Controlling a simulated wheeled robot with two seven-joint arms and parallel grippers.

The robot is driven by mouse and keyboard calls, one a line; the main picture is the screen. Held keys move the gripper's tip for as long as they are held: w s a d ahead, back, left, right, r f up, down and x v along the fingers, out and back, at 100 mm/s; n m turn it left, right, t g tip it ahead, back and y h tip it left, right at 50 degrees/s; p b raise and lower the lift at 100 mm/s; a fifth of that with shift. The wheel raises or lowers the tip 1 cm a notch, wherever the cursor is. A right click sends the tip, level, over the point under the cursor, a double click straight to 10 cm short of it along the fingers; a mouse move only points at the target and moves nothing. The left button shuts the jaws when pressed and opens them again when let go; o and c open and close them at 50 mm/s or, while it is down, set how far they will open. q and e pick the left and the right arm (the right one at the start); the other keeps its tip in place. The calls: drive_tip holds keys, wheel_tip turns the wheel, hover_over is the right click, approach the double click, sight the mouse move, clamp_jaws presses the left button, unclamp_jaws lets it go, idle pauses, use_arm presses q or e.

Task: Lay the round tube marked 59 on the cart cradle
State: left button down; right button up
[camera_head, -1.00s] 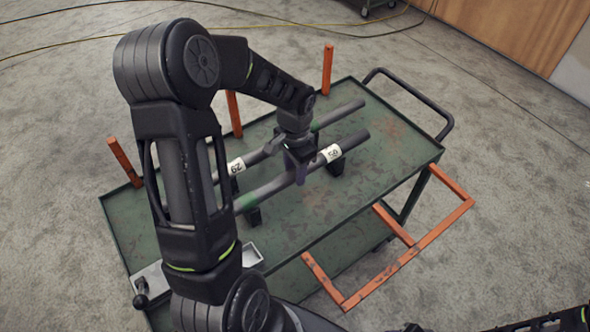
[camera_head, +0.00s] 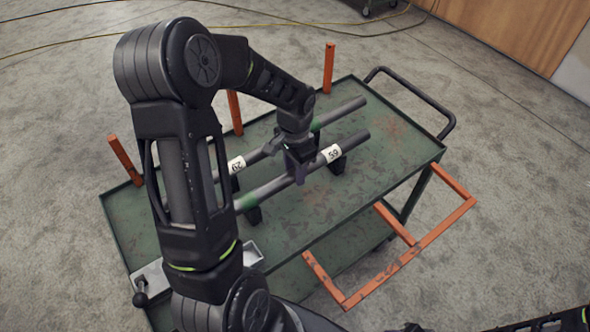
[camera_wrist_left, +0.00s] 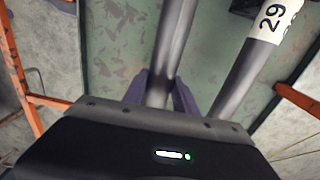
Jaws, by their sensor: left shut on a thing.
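The grey round tube marked 59 (camera_head: 352,140) lies lengthwise over the green cart (camera_head: 400,170). It has a white label and a green band near its left part. Black cradle blocks (camera_head: 254,215) show under it; I cannot tell whether it bears fully on them. My left gripper (camera_head: 299,172) is shut on this tube near its middle, from above. In the left wrist view its fingers (camera_wrist_left: 162,98) stand either side of the tube (camera_wrist_left: 172,45). My right gripper is not in view.
A second grey tube, marked 29 (camera_head: 236,164), lies parallel on the far side. Orange posts (camera_head: 328,68) stand along the cart's far edge, and an orange frame (camera_head: 420,243) juts from its near side.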

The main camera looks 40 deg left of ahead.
use_arm(q)
drive_tip(key=shift+f, duration=0.25)
drive_tip(key=c, duration=0.9)
unclamp_jaws()
wheel_tip(320, 180, up, 8)
drive_tip(key=shift+f+b, duration=0.1)
drive_tip(key=shift+b, duration=0.3)
